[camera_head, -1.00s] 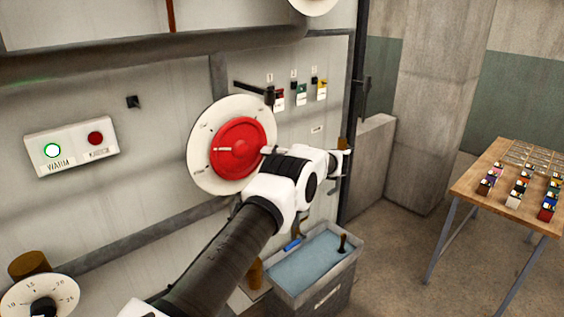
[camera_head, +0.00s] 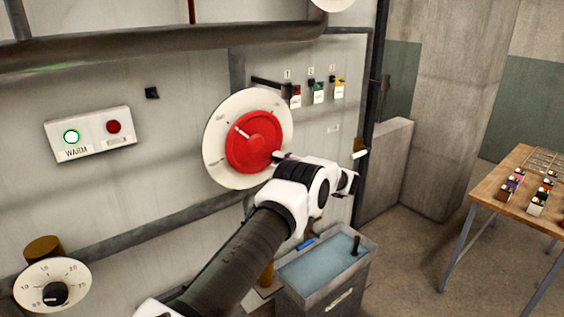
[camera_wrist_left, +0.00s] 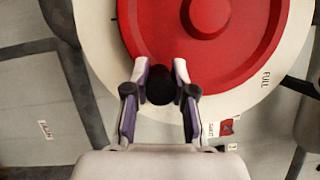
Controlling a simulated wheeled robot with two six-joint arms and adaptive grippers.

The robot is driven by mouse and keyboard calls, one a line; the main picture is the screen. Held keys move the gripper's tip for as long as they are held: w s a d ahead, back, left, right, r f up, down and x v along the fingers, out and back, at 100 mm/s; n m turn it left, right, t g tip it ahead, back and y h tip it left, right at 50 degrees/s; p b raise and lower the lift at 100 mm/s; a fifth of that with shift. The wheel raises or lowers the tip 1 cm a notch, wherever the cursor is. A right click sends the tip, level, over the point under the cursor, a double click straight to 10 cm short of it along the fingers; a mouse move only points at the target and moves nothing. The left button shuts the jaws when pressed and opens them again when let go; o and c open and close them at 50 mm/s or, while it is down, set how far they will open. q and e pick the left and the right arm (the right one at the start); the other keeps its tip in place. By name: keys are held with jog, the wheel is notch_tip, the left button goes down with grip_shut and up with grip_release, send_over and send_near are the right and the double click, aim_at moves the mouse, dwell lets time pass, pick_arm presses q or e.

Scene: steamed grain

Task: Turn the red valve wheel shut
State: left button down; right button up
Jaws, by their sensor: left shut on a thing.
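The red valve wheel (camera_head: 255,142) sits on a round white dial plate (camera_head: 218,160) on the grey wall panel. A short white pointer (camera_head: 242,132) on the wheel points to the upper left. My left gripper (camera_head: 280,156) is at the wheel's lower right edge. In the left wrist view, its two fingers (camera_wrist_left: 160,72) are closed about a dark knob (camera_wrist_left: 160,92) at the rim of the red wheel (camera_wrist_left: 195,45). The word FULL shows on the white plate (camera_wrist_left: 285,75). My right gripper is out of view.
A box with a lit green lamp and a red button (camera_head: 95,133) is left of the dial. Small tagged switches (camera_head: 318,92) are at upper right. A water-filled basin (camera_head: 322,290) stands below my arm. A wooden table (camera_head: 490,190) with small blocks is at right.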

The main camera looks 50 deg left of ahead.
pick_arm(q)
jog(key=c, duration=1)
grip_release()
jog(key=shift+c, duration=0.2)
jog(key=shift+o, duration=0.3)
jog(key=shift+s+a, duration=0.1)
jog(key=v, duration=1.2)
jog(key=shift+a, duration=0.1)
